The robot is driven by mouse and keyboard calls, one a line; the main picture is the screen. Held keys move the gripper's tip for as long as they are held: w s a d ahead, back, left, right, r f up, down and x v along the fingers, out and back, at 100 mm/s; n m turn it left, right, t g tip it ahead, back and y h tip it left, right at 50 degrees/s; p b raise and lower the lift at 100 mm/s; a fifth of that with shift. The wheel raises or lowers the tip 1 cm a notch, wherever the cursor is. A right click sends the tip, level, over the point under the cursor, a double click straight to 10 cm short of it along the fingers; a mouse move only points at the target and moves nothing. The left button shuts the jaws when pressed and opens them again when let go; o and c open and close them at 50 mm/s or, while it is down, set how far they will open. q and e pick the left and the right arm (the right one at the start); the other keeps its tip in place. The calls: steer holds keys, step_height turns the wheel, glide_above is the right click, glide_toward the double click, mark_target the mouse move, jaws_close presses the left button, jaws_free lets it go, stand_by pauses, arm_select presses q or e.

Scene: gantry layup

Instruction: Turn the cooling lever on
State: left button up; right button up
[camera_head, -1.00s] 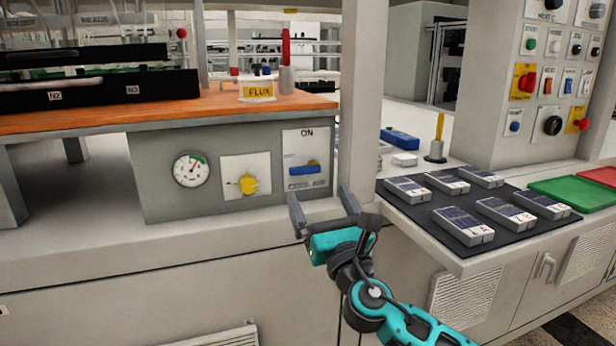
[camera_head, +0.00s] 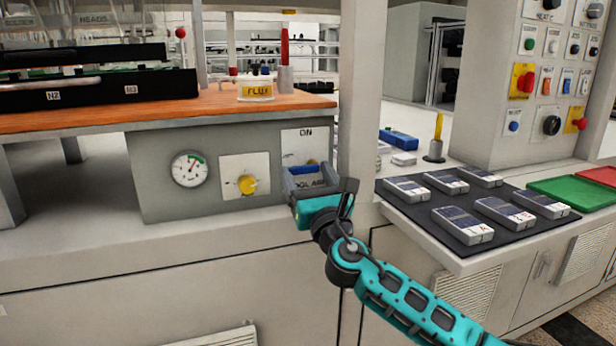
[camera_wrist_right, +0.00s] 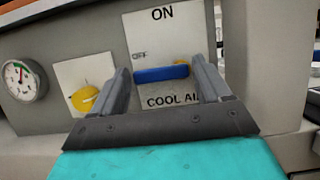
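The cooling lever (camera_wrist_right: 161,73) is a blue horizontal handle on a white plate (camera_wrist_right: 140,30) marked ON at the top, OFF at the left and COOL AIR below. In the head view the lever is mostly hidden by my right gripper (camera_head: 308,175), which is at the plate. In the right wrist view my right gripper (camera_wrist_right: 168,82) is open, with one finger near each end of the lever. I cannot tell whether either finger touches it. My left gripper is not in view.
A yellow knob (camera_head: 247,184) and a pressure gauge (camera_head: 190,168) sit left of the plate on the grey panel. A pale upright post (camera_head: 360,90) stands close on the right. A dark mat (camera_head: 436,202) with several grey devices lies further right.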

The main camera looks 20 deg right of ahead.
steer(key=c, duration=0.6)
